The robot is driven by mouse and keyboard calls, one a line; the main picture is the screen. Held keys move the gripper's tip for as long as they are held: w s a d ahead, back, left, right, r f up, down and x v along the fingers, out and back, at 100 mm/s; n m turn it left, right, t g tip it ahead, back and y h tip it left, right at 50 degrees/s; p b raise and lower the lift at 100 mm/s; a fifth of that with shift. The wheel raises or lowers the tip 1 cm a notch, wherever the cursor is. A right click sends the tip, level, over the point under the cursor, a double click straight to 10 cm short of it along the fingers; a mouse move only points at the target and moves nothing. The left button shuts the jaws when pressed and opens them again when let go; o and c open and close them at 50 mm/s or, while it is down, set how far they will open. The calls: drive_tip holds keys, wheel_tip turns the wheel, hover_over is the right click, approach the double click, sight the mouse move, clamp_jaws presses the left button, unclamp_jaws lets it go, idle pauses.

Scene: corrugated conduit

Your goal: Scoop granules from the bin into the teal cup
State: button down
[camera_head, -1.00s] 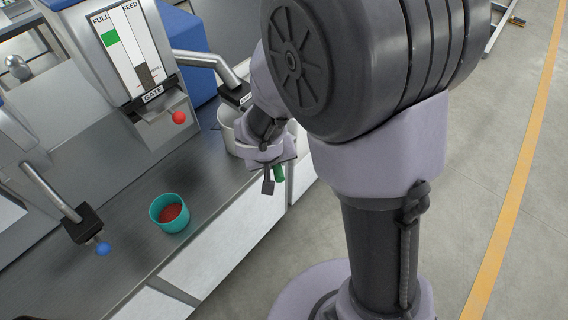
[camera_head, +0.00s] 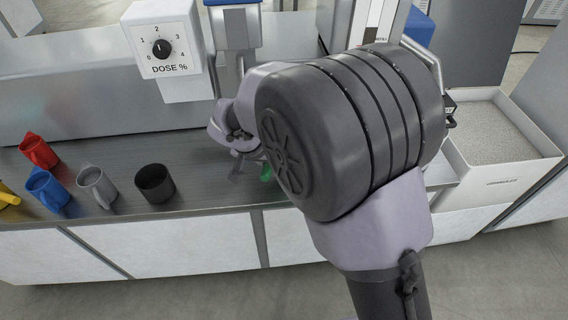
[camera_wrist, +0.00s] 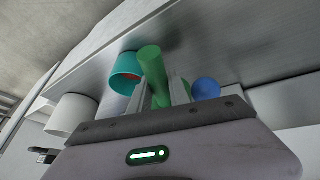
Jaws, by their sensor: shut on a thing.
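My gripper (camera_wrist: 160,92) is shut on a green rod-like handle (camera_wrist: 152,62), whose end points up between the fingers in the wrist view. A bit of green (camera_head: 266,172) also shows beside my gripper (camera_head: 243,160) in the head view, low over the counter. Whether a scoop bowl is on it is hidden. The teal cup (camera_wrist: 124,66) stands just left of the handle in the wrist view, with some red inside; it is not visible in the head view now. A white bin (camera_head: 502,180) of pale grey granules stands at the right of the head view, partly behind my arm.
Red (camera_head: 39,151), blue (camera_head: 47,190) and grey (camera_head: 97,186) mugs and a black cup (camera_head: 155,184) stand on the counter at left. A dose dial box (camera_head: 163,45) hangs above. A blue ball (camera_wrist: 205,88) and a white cylinder (camera_wrist: 72,114) flank the wrist view.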

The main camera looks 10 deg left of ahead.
drive_tip(key=d+r+m+t+y+b, duration=0.1)
drive_tip(key=d+m+t+y, duration=0.3)
drive_tip(key=y, duration=1.4)
drive_tip(key=shift+s+d+r+m, duration=0.35)
drive_tip(key=shift+d+m, duration=0.65)
drive_tip(key=shift+d, duration=1.2)
drive_tip(key=shift+w, duration=0.1)
